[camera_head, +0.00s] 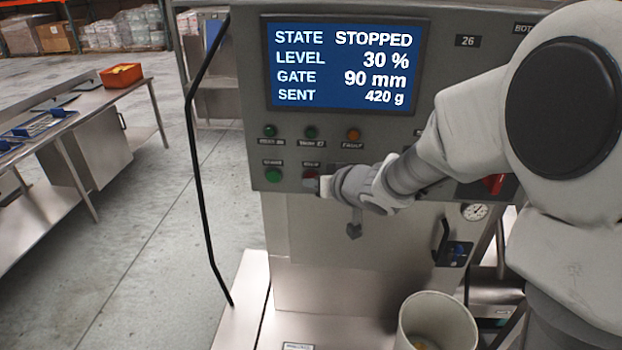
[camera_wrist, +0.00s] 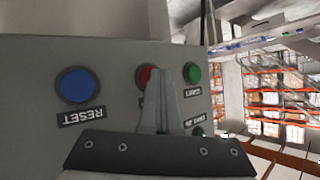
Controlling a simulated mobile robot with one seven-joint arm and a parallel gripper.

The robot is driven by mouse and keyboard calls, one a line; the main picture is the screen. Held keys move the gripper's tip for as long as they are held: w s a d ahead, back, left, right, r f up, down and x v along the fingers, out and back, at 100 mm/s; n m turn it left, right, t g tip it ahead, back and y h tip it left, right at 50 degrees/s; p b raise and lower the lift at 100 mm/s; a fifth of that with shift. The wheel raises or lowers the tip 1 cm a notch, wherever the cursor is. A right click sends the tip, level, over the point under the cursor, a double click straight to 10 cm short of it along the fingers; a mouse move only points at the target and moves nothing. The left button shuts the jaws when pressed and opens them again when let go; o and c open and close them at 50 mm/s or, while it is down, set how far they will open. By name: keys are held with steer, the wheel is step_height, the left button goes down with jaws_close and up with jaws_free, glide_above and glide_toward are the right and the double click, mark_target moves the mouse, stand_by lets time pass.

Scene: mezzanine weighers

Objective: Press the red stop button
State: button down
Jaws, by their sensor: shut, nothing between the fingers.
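The red stop button (camera_head: 310,174) is on the control panel (camera_head: 240,90), right of the green start button (camera_head: 273,175). My gripper (camera_head: 322,185) is at the red button, its fingertips covering part of it. In the wrist view the red button (camera_wrist: 147,77) shows behind my shut fingers (camera_wrist: 160,75), beside the green button (camera_wrist: 192,73). The fingers hold nothing. I cannot tell whether the tips touch the button. The screen (camera_head: 345,68) reads STATE STOPPED, LEVEL 30 %, GATE 90 mm, SENT 420 g.
A blue reset button (camera_wrist: 77,85) is on the panel in the wrist view. A red knob (camera_head: 493,184) and a gauge (camera_head: 475,211) are right of my wrist. A white container (camera_head: 437,320) stands below. A black cable (camera_head: 198,150) hangs at the panel's left. A bench with an orange bin (camera_head: 121,77) stands farther left.

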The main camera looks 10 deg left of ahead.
steer(key=shift+s, duration=0.8)
steer(key=s+b, duration=0.1)
steer(key=s, duration=0.4)
steer(key=shift+d, duration=0.15)
steer(key=shift+d, duration=0.1)
stand_by(0.6)
